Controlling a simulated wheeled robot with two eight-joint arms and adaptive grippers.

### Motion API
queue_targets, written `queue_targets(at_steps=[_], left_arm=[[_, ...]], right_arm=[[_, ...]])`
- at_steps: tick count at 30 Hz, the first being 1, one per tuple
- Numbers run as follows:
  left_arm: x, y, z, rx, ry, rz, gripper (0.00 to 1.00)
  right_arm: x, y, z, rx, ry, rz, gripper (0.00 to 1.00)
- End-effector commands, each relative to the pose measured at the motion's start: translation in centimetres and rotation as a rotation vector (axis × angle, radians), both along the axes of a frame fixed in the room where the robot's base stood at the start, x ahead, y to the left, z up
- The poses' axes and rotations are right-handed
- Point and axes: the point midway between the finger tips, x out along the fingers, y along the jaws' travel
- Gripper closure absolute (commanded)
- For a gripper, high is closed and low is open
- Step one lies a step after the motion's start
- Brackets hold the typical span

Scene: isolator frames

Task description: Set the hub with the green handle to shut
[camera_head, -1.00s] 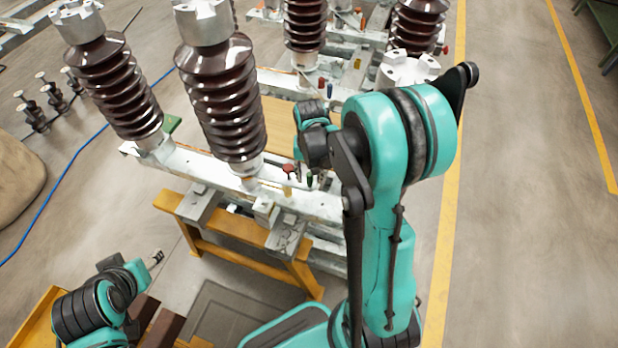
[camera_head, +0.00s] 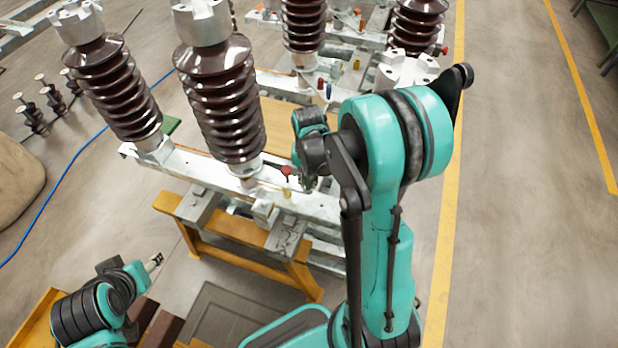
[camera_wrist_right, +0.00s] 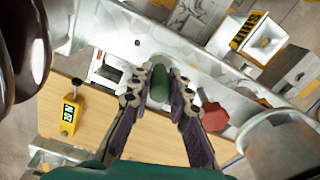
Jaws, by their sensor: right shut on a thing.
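The green handle (camera_wrist_right: 158,82) shows in the right wrist view, between the fingers of my right gripper (camera_wrist_right: 159,92), which is shut on it. It stands over the pale metal beam (camera_wrist_right: 205,72). In the head view my right gripper (camera_head: 309,184) is at the beam, and the green handle is hidden behind it. The hub under the handle is mostly covered by the fingers. My left gripper (camera_head: 155,261) is low at left, away from the beam.
A red knob (camera_wrist_right: 212,114) is close to the right of my right gripper; it also shows in the head view (camera_head: 286,171). Tall brown ribbed insulators (camera_head: 220,95) stand on the beam. An orange trestle (camera_head: 236,231) supports it. The floor at right is clear.

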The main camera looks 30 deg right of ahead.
Motion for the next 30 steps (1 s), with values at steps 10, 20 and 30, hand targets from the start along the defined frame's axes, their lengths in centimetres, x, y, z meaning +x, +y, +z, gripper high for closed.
queue_targets(at_steps=[10, 20, 30], left_arm=[[0.0, 0.0, -0.5, 0.0, 0.0, 0.0, 0.48], [0.0, 0.0, -1.0, 0.0, 0.0, 0.0, 0.48], [0.0, 0.0, -1.3, 0.0, 0.0, 0.0, 0.48]], right_arm=[[-2.8, 4.7, -0.1, 0.002, 0.002, -0.22, 1.0], [-4.6, 10.7, -0.1, 0.001, 0.003, -0.492, 1.0], [-4.7, 14.9, -0.1, 0.002, 0.004, -0.618, 1.0]])
